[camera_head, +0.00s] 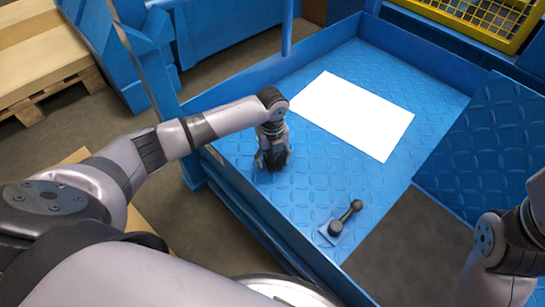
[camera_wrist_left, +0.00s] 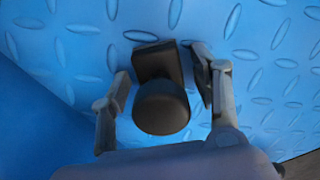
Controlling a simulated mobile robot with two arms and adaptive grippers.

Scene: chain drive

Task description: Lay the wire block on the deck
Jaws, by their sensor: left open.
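The wire block (camera_wrist_left: 160,65), a dark brown block with a rounded, cylinder-like end, shows in the left wrist view against the blue diamond-plate deck (camera_head: 300,190). My left gripper (camera_head: 272,160) points down over the deck near its left edge in the head view. Its fingers are open, one on each side of the block, with a gap visible on both sides. The block appears to rest on the deck. In the head view the block cannot be told apart from the dark gripper. My right arm shows at the lower right, but its gripper is not visible.
A white rectangular sheet (camera_head: 355,115) lies on the deck behind my left gripper. A dark lever on a small plate (camera_head: 340,222) sits near the front edge. Blue walls (camera_head: 228,92) rim the deck. A dark opening (camera_head: 410,250) lies at front right.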

